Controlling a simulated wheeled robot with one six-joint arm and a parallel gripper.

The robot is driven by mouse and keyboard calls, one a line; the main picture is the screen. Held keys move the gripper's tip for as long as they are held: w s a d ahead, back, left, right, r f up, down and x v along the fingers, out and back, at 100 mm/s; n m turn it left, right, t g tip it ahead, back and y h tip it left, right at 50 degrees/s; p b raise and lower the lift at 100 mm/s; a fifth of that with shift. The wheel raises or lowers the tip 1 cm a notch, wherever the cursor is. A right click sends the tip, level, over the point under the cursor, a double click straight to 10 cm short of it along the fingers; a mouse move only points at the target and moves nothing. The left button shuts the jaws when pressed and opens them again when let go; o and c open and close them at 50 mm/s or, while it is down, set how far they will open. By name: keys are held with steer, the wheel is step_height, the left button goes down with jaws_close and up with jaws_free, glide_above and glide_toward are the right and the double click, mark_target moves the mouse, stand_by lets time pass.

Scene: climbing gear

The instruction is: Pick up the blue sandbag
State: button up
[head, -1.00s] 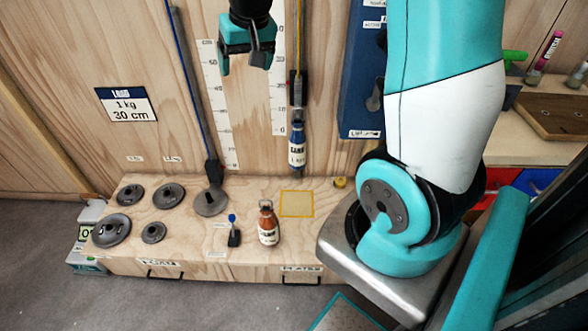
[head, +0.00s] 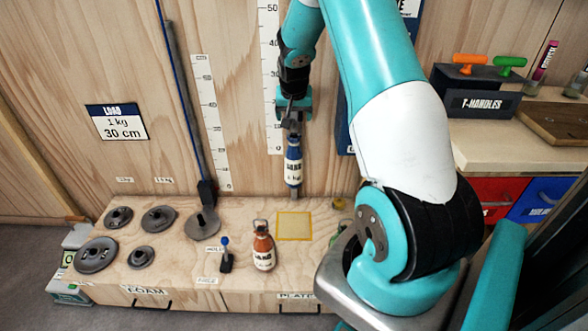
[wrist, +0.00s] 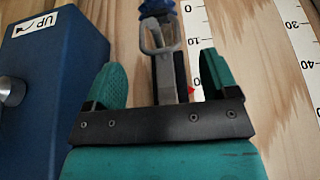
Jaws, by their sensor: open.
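The blue sandbag (head: 294,160), with a white label band, is upright against the wooden wall, above the bench top. My gripper (head: 292,112) is directly above it in the head view, with the jaws pointing down. In the wrist view the two teal fingers (wrist: 162,78) are spread apart with nothing clamped between them. The grey loop handle of the sandbag (wrist: 159,38) lies beyond the fingertips, roughly centred between them. Only a little of the sandbag's blue body (wrist: 157,8) shows at the top edge there. My gripper partly hides the dark holder behind.
An orange sandbag (head: 263,247) stands on the bench below, beside a yellow-outlined square (head: 294,226). Several dark weight plates (head: 96,255) lie at the left. A blue box (wrist: 50,80) stands close to one finger. Orange and green T-handles (head: 490,63) are at the right.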

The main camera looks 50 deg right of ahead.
mark_target(294, 124)
steer(key=shift+x, duration=2.75)
steer(key=shift+a, duration=0.2)
jaws_close()
